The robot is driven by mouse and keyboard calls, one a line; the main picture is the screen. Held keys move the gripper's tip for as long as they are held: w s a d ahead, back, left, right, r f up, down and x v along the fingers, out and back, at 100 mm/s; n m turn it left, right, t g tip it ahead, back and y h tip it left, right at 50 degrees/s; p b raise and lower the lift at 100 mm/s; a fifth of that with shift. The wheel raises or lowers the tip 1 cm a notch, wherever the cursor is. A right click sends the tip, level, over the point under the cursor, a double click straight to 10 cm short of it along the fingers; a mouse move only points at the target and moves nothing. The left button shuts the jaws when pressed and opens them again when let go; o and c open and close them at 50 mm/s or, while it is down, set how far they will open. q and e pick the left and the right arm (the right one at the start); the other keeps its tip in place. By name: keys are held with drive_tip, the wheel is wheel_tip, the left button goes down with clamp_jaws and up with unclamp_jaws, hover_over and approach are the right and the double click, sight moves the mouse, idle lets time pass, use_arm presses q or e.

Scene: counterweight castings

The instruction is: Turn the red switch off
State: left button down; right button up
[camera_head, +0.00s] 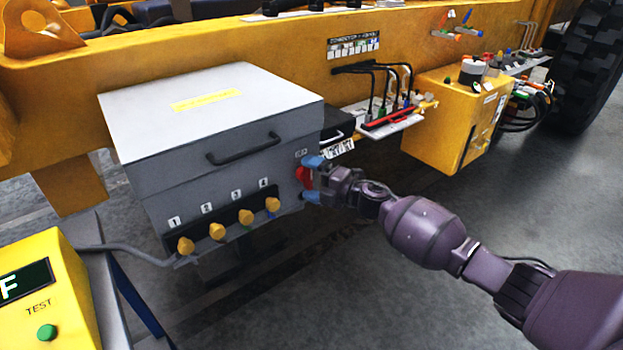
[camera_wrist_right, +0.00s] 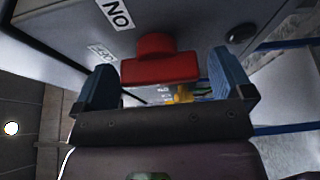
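The red switch (camera_head: 304,177) is a knob on the right side of a grey box (camera_head: 160,190). In the right wrist view the red switch (camera_wrist_right: 158,62) shows its thick handle bar lying across the picture. My right gripper (camera_head: 313,179) is at the switch, with its blue fingertips above and below it in the head view. In the wrist view the right gripper (camera_wrist_right: 163,84) is open, one blue finger on each side of the handle, with visible gaps. A white label (camera_wrist_right: 118,14) beside the switch carries the letters O and N. My left gripper is not in view.
Yellow knobs (camera_head: 217,231) line the box front, below a black handle (camera_head: 243,150). A connector shelf (camera_head: 385,122) and a yellow box (camera_head: 455,120) stand right of the switch. A yellow test unit (camera_head: 50,290) is at lower left. Floor below is clear.

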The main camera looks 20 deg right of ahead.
drive_tip(key=v, duration=1)
drive_tip(key=shift+s+d, duration=0.3)
idle(0.4)
